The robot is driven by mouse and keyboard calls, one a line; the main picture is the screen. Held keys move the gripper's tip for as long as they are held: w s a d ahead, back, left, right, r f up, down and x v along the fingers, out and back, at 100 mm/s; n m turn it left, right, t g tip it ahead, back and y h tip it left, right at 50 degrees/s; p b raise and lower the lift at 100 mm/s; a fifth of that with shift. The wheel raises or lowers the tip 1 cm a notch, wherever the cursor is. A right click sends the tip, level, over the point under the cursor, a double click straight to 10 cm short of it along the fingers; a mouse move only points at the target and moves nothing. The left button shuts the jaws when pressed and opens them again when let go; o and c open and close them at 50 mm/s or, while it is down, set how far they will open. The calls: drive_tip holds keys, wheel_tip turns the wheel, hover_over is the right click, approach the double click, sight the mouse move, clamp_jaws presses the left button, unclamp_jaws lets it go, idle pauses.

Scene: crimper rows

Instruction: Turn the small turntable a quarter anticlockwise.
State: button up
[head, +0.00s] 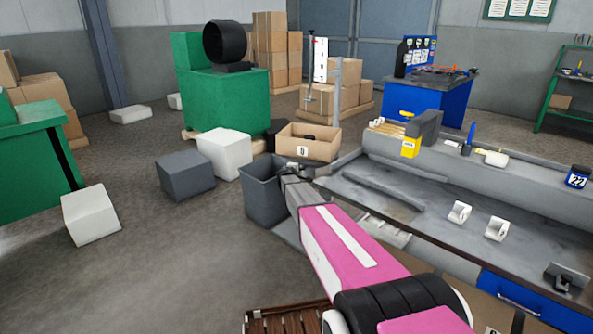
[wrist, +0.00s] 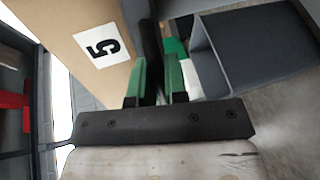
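I cannot make out a small turntable in either view. My gripper (wrist: 158,82) shows in the wrist view with its two green fingers apart. A dark upright shape shows in the gap, seemingly beyond the fingers; I see no clear grip on it. In the head view my pink arm reaches toward the bench's left end, and my gripper (head: 292,171) is small and partly hidden above a grey bin. A cardboard box (wrist: 62,20) with a label reading 5 stands close at the left of the fingers in the wrist view.
The grey bin (head: 262,195) stands at the bench's left end; it also shows in the wrist view (wrist: 250,50). An open numbered carton (head: 325,150) is just beyond my gripper. The bench (head: 400,205) holds two white parts (head: 459,212).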

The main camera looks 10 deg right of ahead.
drive_tip(key=o, duration=0.3)
drive_tip(key=shift+o, duration=0.2)
drive_tip(key=shift+s, duration=0.1)
drive_tip(key=v, duration=1)
drive_tip(key=shift+s+a, duration=0.2)
drive_tip(key=shift+s, duration=0.05)
